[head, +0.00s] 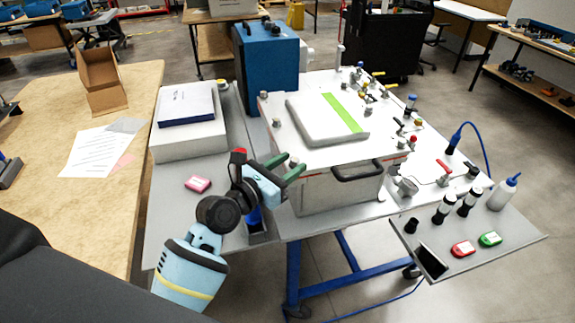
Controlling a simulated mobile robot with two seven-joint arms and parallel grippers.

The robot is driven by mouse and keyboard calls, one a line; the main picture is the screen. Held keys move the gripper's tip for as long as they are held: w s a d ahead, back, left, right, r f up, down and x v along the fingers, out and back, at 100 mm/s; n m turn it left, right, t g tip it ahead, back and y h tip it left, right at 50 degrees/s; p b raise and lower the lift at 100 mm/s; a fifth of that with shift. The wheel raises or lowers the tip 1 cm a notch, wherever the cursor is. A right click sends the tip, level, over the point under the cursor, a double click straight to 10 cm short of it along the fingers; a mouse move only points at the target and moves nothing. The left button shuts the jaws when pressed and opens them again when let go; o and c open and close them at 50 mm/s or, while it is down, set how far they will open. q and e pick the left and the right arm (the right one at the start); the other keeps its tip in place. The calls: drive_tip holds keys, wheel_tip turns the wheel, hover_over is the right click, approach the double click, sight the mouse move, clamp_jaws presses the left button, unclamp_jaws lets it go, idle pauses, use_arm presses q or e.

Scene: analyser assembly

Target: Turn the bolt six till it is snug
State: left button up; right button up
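My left gripper (294,163) has green fingers, which are apart at the front left corner of the analyser's white top plate (280,147). A small grey bolt head (293,160) shows between the fingertips. I cannot tell if the fingers press on it or only stand around it. Another bolt (276,122) stands at the plate's left edge, and one more (402,143) near its right corner. No numbers are readable, so I cannot tell which is bolt six. My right gripper is not in view.
A blue case (266,66) stands behind, and a white box with a book (189,135) at left. Valves (404,123) line the right side. A side shelf (513,236) holds bottles and red and green items.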

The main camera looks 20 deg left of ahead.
use_arm(q)
clamp_jaws()
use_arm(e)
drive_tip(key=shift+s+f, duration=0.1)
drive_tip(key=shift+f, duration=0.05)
